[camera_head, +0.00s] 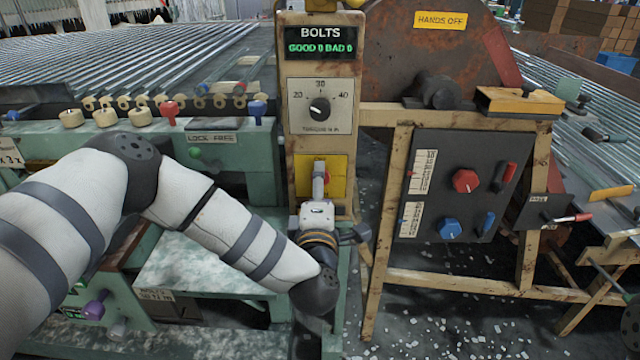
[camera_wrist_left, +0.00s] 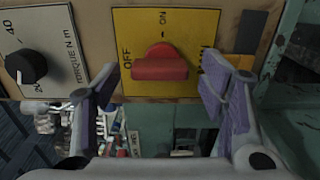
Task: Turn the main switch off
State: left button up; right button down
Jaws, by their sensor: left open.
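The main switch's yellow plate (camera_head: 336,176) is on the tan post under the torque dial, mostly hidden by my left gripper (camera_head: 319,182). In the left wrist view the plate (camera_wrist_left: 132,30) shows turned, with OFF at the left and ON at the top. Its red handle (camera_wrist_left: 160,68) lies crosswise between the OFF side and the right-hand lettering. My left gripper (camera_wrist_left: 162,82) is open, one purple-padded finger on each side of the handle and apart from it. My right gripper is not in view.
A torque dial (camera_head: 319,109) and a BOLTS display (camera_head: 320,42) are above the plate. A dark panel (camera_head: 455,205) with red and blue knobs stands right. A green machine (camera_head: 235,165) with several knobs is left.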

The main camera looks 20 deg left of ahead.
pick_arm(q)
jog(key=v, duration=0.5)
jog(key=shift+s, duration=0.35)
jog(key=s+d+f+m+g+h+p, duration=0.1)
jog(key=s+d+f+m+g+h, duration=0.2)
jog(key=s+f+m, duration=0.3)
jog(key=s+d+f+m+g+h, duration=0.3)
jog(key=s+f+m+h, duration=0.15)
jog(key=f, duration=0.35)
jog(key=s+a+f+m+g+p, duration=0.15)
jog(key=s+f+m+g, duration=0.45)
jog(key=s, duration=0.8)
jog(key=s+a+m+g, duration=0.1)
jog(key=s+a+g, duration=0.1)
jog(key=s, duration=0.5)
jog(key=s+a+m+g+y, duration=0.1)
jog(key=s+a+m+g, duration=0.1)
jog(key=s+a, duration=0.3)
jog(key=s+a+f+m+g+y, duration=0.1)
jog(key=s+a+g, duration=0.3)
jog(key=s, duration=0.5)
jog(key=shift+s+a, duration=0.2)
jog(key=shift+s, duration=0.2)
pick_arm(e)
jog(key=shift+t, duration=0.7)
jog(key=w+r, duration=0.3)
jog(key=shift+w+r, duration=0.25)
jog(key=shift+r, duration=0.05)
